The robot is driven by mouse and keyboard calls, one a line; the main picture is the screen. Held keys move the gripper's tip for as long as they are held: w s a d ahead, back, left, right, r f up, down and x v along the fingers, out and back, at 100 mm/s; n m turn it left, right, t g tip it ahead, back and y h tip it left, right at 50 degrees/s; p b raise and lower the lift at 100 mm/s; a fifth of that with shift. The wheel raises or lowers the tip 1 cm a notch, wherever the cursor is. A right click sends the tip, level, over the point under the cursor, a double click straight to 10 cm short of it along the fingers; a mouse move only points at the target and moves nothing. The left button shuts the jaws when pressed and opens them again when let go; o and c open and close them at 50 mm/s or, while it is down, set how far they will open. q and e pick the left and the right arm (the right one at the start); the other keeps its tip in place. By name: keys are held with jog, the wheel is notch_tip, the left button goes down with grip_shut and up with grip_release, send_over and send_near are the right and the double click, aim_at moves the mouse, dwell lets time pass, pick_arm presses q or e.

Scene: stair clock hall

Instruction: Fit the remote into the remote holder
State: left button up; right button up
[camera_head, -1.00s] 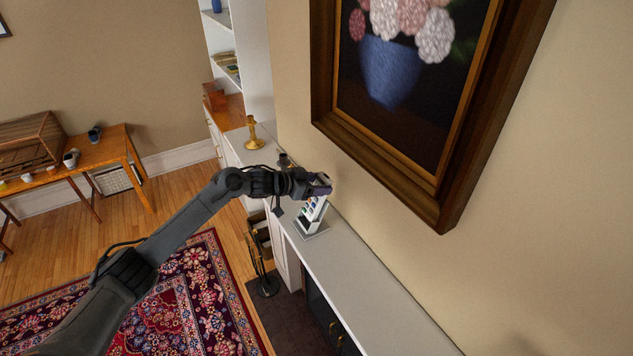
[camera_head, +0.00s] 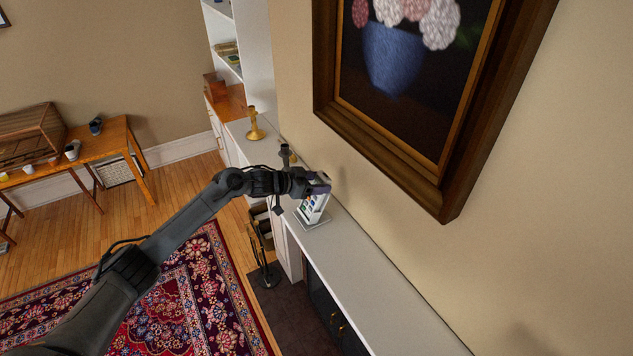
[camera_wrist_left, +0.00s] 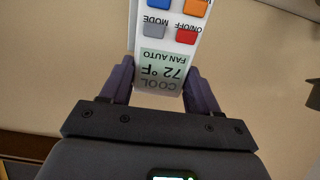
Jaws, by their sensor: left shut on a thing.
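The remote (camera_wrist_left: 164,62) is white, with coloured buttons and a display reading COOL, 72 °F, FAN AUTO; the text is upside down in the left wrist view. My left gripper (camera_wrist_left: 160,88) is shut on its display end, one finger along each side. In the head view this gripper (camera_head: 319,186) is above the white mantel, with the remote (camera_head: 314,206) hanging below it. The remote holder (camera_head: 313,222) stands on the mantel with a flat grey base, directly under the gripper. The remote overlaps the holder in view, so I cannot tell how deep it sits. My right gripper is not in view.
A brass candlestick (camera_head: 254,126) and a dark upright object (camera_head: 286,154) stand farther back along the top. The framed flower painting (camera_head: 425,100) hangs on the wall to the right. The mantel shelf (camera_head: 375,290) is bare toward the front.

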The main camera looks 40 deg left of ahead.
pick_arm(q)
jog(key=shift+d+f, duration=0.15)
jog(key=shift+f, duration=0.05)
jog(key=o, duration=1.3)
jog(key=shift+o, duration=0.2)
jog(key=shift+w+r, duration=0.1)
